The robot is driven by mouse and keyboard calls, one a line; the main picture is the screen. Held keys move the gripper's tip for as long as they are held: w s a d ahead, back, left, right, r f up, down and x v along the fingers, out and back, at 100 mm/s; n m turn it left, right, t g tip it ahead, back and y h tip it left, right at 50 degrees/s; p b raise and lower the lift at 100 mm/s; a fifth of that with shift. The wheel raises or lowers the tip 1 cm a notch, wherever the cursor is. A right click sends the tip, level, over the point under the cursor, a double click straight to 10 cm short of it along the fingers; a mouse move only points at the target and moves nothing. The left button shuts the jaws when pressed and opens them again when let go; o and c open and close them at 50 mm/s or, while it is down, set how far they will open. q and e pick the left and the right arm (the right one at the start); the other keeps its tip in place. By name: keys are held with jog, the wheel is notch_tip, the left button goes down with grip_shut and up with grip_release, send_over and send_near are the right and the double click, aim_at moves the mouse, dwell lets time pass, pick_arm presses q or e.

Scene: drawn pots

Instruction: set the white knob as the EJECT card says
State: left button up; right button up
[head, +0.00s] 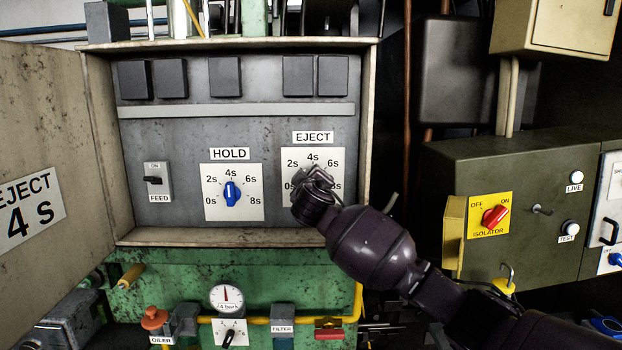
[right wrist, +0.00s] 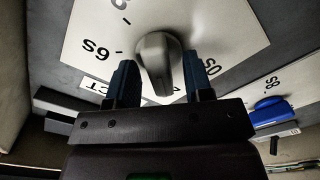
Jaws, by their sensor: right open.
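The EJECT card (head: 30,208) on the open door at the left reads "EJECT 4 s". The EJECT dial plate (head: 337,157) is on the grey panel, partly covered by my right gripper (head: 317,178). The white knob is hidden in the head view. In the right wrist view the knob (right wrist: 158,62) looks pale grey, with a raised ridge; its setting is hard to read. My right gripper (right wrist: 164,82) is open, with one finger to each side of the knob and visible gaps between. My left gripper is not in view.
The HOLD dial with a blue knob (head: 232,193) is left of the EJECT dial; the blue knob (right wrist: 270,103) also shows in the wrist view. A FEED switch (head: 153,181) is further left. The cabinet's side wall (head: 367,130) stands close to the right of my gripper.

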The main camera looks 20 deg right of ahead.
jog(key=shift+w, duration=0.2)
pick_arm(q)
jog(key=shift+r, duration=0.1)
pick_arm(e)
jog(key=shift+c, duration=0.5)
grip_shut()
